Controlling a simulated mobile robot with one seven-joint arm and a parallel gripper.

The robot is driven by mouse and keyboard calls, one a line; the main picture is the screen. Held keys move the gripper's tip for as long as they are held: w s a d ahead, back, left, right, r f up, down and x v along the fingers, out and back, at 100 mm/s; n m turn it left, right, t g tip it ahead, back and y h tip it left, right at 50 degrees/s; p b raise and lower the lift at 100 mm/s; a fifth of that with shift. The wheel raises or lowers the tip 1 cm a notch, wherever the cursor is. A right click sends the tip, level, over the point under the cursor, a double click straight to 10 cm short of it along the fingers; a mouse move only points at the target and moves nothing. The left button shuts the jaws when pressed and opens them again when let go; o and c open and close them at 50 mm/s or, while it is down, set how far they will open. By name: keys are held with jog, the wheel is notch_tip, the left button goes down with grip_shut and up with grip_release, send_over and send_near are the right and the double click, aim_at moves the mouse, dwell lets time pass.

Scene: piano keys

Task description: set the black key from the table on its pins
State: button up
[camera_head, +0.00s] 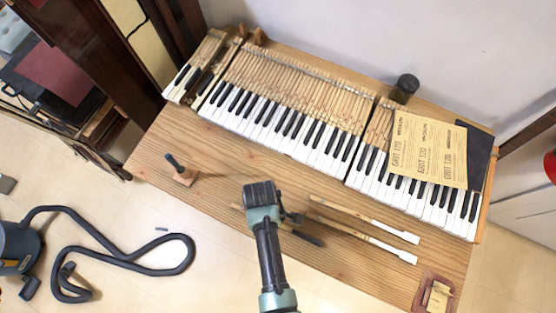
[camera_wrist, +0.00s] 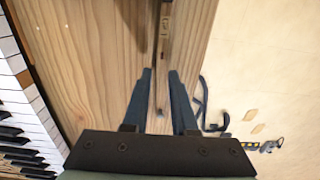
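The loose black key (camera_head: 309,239) lies on the table (camera_head: 215,215), its dark end just right of my gripper (camera_head: 262,190) in the head view. My gripper hides part of its wooden stick. In the wrist view a narrow wooden bar (camera_wrist: 166,30), apparently this key's stick, runs down toward the gap between my fingers (camera_wrist: 162,85). The fingers are apart, one on each side of its line. I cannot tell whether they touch it. The keyboard (camera_head: 285,125) stands along the back of the table. Its pins for this key cannot be made out.
Two loose white keys (camera_head: 370,217) (camera_head: 368,240) lie right of my gripper. A wooden-based tool (camera_head: 183,174) stands at the left. Papers (camera_head: 428,150) cover part of the keyboard's right section. A dark can (camera_head: 405,86) stands behind it. A reddish item (camera_head: 436,295) is at the front right corner.

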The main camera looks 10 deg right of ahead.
jog(key=shift+f+b, duration=0.6)
jog(key=shift+f, duration=0.3)
dwell(0.5)
grip_shut()
dwell(1.5)
